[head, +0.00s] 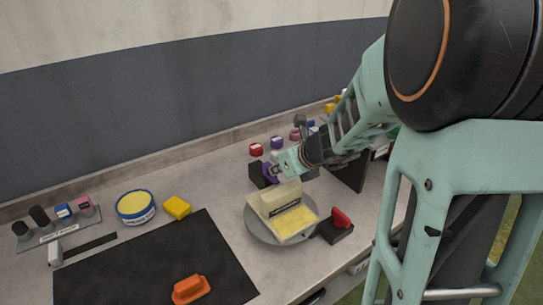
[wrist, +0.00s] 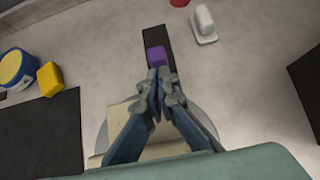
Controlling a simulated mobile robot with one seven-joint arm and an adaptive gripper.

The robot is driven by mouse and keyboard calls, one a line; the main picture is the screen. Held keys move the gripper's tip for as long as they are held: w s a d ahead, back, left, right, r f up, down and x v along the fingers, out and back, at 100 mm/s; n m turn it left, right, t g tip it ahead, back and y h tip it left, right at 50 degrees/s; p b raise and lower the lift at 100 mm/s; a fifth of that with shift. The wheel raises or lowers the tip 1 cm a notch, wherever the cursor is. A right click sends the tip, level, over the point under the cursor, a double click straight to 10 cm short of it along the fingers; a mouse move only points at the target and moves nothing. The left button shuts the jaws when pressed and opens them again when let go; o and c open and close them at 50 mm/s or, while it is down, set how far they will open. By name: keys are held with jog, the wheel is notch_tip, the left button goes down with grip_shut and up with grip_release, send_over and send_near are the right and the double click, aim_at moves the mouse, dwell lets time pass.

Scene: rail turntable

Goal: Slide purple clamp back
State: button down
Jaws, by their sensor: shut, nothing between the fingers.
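The purple clamp (wrist: 156,56) sits on a short black rail (wrist: 156,35) in the wrist view. In the head view only part of the purple clamp (head: 267,170) shows, beside my gripper (head: 282,168). My gripper (wrist: 166,78) is shut and empty. Its fingertips lie at the near edge of the clamp in the wrist view; whether they touch it I cannot tell. A round grey turntable (head: 262,233) lies in front of the rail and bears a cream block (head: 278,200) with a yellow face.
A red-handled black block (head: 338,228) stands right of the turntable. A black mat (head: 140,265) with an orange handle (head: 190,289) lies left. A yellow block (head: 177,207) and a round yellow-topped tub (head: 136,206) stand behind the mat. A white piece (wrist: 204,25) lies right of the rail.

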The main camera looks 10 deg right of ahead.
jog(key=shift+w+a+f, duration=0.1)
jog(key=shift+w+f, duration=0.2)
jog(key=w, duration=0.1)
jog(key=w+a, duration=0.1)
jog(key=w, duration=0.1)
jog(key=w+a+p, duration=0.1)
jog(key=w, duration=0.1)
jog(key=shift+a+r, duration=0.1)
jog(key=shift+r, duration=0.15)
dwell(0.4)
